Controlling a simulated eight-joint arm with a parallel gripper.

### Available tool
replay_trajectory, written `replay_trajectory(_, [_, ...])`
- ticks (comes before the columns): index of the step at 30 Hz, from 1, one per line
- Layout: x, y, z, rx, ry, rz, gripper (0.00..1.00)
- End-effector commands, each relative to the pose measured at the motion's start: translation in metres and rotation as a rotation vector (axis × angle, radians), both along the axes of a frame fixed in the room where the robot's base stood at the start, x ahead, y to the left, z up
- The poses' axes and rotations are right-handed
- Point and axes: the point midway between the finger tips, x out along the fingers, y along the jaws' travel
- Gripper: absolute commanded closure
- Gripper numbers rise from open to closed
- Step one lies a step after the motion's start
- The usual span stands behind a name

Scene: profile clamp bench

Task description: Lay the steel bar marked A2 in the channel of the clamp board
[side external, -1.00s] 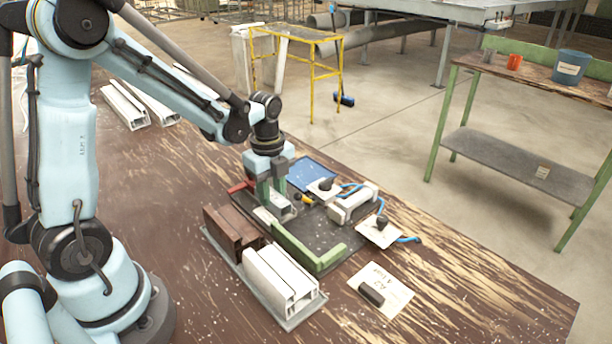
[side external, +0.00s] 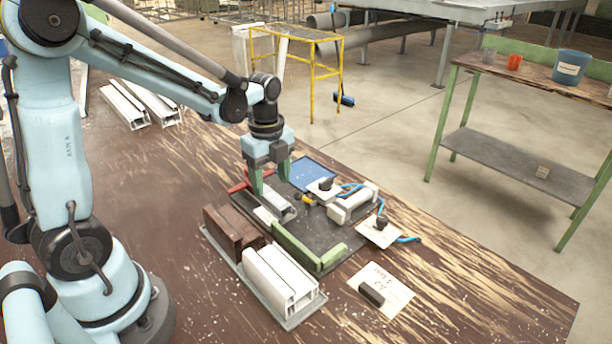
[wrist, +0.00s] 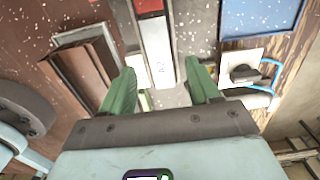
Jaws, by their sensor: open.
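The steel bar (wrist: 157,45), pale grey with what looks like an A2 mark, lies flat on the dark clamp board (side external: 322,232). In the side view the bar (side external: 279,203) lies near the red clamp part (side external: 238,187). Darker grey strips run along its sides in the wrist view, like channel walls; I cannot tell if it sits fully down. The red part (wrist: 150,6) is at its far end. My gripper (side external: 270,184) is open above the bar, its green fingers apart on either side. In the wrist view my gripper (wrist: 160,80) holds nothing.
A green rail (side external: 305,250) and white profiles (side external: 280,278) stand at the front, with brown profiles (side external: 232,232) left of them. A blue plate (side external: 311,172), cards with blue cables and a white block (side external: 353,203) lie right. A dark block (side external: 372,293) rests on a paper card (side external: 397,293).

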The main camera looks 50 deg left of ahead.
Motion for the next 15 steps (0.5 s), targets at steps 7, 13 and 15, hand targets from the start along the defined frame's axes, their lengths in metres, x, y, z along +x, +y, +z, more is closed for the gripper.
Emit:
replay_trajectory(7, [-0.001,0.000,0.043,0.000,0.000,0.000,0.39])
replay_trajectory(13, [0.000,0.000,0.070,0.000,0.000,0.000,0.39])
replay_trajectory(15, [0.000,0.000,0.076,0.000,0.000,0.000,0.39])
